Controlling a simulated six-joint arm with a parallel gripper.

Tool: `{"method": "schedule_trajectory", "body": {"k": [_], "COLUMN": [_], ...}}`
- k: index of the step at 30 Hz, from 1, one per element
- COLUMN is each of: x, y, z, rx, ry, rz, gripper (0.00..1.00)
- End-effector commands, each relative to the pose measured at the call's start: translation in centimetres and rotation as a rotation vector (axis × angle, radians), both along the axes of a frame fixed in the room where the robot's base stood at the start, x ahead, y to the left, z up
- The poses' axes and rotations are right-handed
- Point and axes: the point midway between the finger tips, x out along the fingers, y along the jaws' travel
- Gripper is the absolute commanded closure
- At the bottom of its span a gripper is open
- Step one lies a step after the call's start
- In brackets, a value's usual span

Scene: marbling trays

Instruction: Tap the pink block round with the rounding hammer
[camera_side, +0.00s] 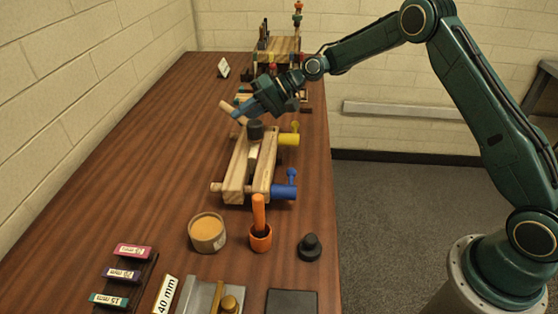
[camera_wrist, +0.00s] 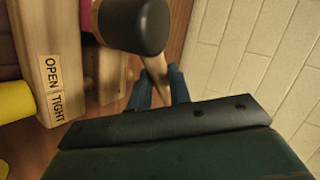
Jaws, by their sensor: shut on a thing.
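My gripper (camera_side: 243,109) is shut on the wooden handle of the rounding hammer (camera_side: 255,130), above the far end of a wooden clamp (camera_side: 236,168). In the wrist view my blue fingertips (camera_wrist: 158,88) are on either side of the handle, and the dark rounded head (camera_wrist: 135,25) is near the top. A sliver of the pink block (camera_wrist: 88,22) shows between the clamp's jaw and the head, which covers the rest. I cannot tell whether head and block touch. In the side view I cannot make out the pink block.
The clamp has a yellow handle (camera_side: 289,138) and a blue handle (camera_side: 286,190); its label (camera_wrist: 55,88) reads OPEN and TIGHT. Nearer stand a tub (camera_side: 207,236), an orange tool in a cup (camera_side: 260,238) and a black knob (camera_side: 310,247). The table's left side is largely clear.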

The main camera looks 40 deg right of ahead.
Motion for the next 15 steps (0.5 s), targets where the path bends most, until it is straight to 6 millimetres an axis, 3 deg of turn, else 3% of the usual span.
{"method": "schedule_trajectory", "body": {"k": [15], "x": [0.01], "y": [0.02], "z": [-0.73], "rx": [0.001], "ry": [-0.001], "rz": [0.001], "gripper": [1.0]}}
